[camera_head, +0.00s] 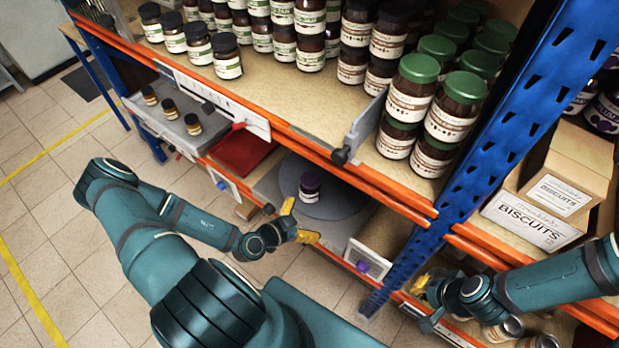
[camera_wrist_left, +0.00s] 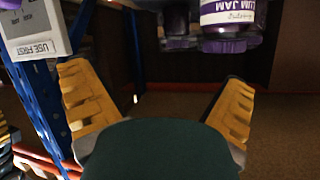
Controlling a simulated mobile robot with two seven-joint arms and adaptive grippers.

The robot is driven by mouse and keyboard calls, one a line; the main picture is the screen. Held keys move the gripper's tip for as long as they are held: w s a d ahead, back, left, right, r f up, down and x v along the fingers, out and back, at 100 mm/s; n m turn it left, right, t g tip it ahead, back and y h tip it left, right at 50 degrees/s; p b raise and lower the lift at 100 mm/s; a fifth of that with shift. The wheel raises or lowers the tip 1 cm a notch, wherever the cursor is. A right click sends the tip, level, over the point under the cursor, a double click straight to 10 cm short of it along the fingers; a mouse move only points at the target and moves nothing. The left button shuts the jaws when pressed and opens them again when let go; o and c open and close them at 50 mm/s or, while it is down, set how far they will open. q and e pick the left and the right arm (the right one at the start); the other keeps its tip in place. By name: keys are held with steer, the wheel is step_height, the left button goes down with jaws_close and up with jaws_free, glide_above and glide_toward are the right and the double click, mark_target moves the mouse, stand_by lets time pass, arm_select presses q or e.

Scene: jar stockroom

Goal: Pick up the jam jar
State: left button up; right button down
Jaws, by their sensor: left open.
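The jam jar (camera_head: 310,186) is dark with a purple lid and a pale label. It stands upright on a round grey disc (camera_head: 345,208) on the lower shelf. My left gripper (camera_head: 299,222) is open and empty at the shelf's front edge, just in front of the jar and apart from it. The left wrist view is upside down; there a plum jam jar (camera_wrist_left: 228,18) shows beyond the open fingers (camera_wrist_left: 157,78), beside another purple-lidded jar (camera_wrist_left: 178,22). My right gripper (camera_head: 422,287) is low by the right-hand shelf bay; its finger opening is unclear.
The upper shelf (camera_head: 290,95), with an orange front beam, overhangs the jar and carries many jars. A blue upright (camera_head: 480,130) stands to the right. A red tray (camera_head: 240,152) lies left of the disc. A small card holder (camera_head: 367,258) sits on the front edge.

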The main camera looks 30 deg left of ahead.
mark_target(304, 191)
arm_select(q)
steer(key=a+n+y, duration=0.4)
steer(key=a+n, duration=0.2)
steer(key=n, duration=0.1)
steer(key=x, duration=0.5)
steer(key=b+x, duration=0.1)
steer(key=x, duration=0.2)
steer(key=shift+w+a, duration=0.25)
steer(key=shift+a, duration=0.05)
steer(key=shift+b+x, duration=0.8)
steer(key=shift+x, duration=2.05)
steer(key=shift+w+d+r, duration=0.1)
steer(key=shift+r, duration=0.1)
steer(key=c, duration=1.2)
